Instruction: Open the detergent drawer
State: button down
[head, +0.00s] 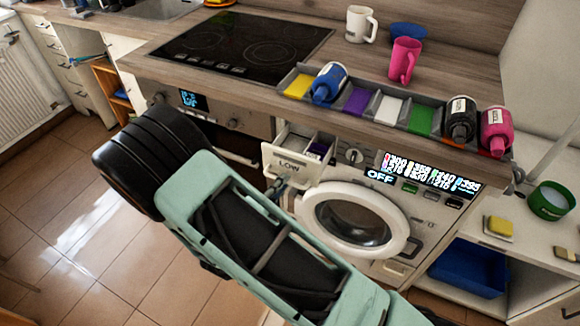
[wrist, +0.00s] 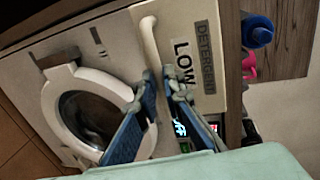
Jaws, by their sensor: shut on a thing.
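The detergent drawer (head: 290,165) at the washer's upper left is pulled out. Its white front carries a LOW label, and compartments show behind it. In the wrist view the drawer front (wrist: 207,95) bears the words LOW and DETERGENT, with a white curved handle (wrist: 149,40) along its left side. My gripper (wrist: 159,76) is shut on the handle near its lower end, one blue-padded finger on each side. In the head view my gripper (head: 277,187) is small and partly hidden by my arm, just below the drawer front.
The washer's round door (head: 352,218) looks shut below and right of the drawer. Above is the wooden counter edge, with a tray of coloured compartments (head: 388,108) and several bottles. A blue bin (head: 468,268) sits on the shelf at right. Tiled floor lies open at left.

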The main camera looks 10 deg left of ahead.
jog(key=shift+s+a, duration=0.1)
jog(key=shift+s, duration=0.05)
jog(key=c, duration=2)
grip_release()
jog(key=shift+c, duration=0.2)
jog(key=v, duration=1.2)
